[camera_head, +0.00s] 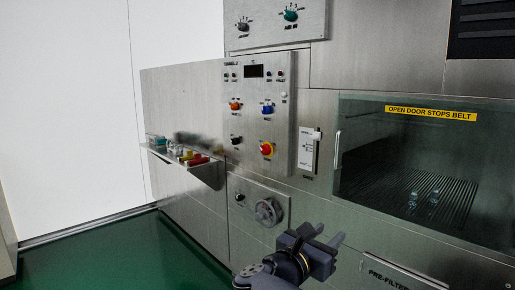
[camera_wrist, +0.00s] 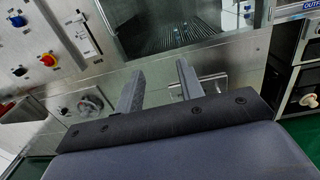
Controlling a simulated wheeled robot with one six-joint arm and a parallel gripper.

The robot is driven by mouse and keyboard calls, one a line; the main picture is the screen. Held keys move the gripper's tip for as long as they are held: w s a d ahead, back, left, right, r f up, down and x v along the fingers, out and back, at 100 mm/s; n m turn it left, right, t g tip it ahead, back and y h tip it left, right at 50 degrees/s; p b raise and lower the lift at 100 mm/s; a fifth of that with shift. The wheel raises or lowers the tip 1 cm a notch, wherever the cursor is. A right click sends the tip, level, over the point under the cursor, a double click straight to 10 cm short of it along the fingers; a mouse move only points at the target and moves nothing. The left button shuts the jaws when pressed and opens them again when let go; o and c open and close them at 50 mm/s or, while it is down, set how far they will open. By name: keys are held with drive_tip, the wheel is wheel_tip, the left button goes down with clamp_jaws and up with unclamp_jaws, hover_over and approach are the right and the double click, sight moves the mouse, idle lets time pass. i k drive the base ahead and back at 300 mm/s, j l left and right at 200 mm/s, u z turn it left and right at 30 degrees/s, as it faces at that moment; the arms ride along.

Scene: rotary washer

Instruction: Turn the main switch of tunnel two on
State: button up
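The same red knob shows at the left of the wrist view (camera_wrist: 47,59). Its exact setting is too small to read. A black knob (camera_head: 236,139), an orange knob (camera_head: 236,105) and a blue knob (camera_head: 267,108) sit around it. My gripper (camera_head: 329,232) is open and empty, below and to the right of the panel, apart from it. Its spread fingers also show in the wrist view (camera_wrist: 160,70).
A handwheel (camera_head: 268,212) sits below the panel. A small shelf (camera_head: 208,174) with coloured items juts out at the left. A glass door (camera_head: 410,160) is at the right, beside a white switch box (camera_head: 308,149). Another panel (camera_head: 275,20) is above. Green floor is free at lower left.

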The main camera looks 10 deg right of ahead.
sight(266, 149)
drive_tip(key=i+j, duration=0.15)
drive_tip(key=i, duration=0.3)
drive_tip(key=i+j, duration=0.15)
drive_tip(key=i, duration=0.25)
drive_tip(key=i+j, duration=0.15)
drive_tip(key=i, duration=0.3)
drive_tip(key=i+j+z, duration=0.1)
drive_tip(key=i, duration=0.35)
drive_tip(key=i+j, duration=0.2)
drive_tip(key=i, duration=0.25)
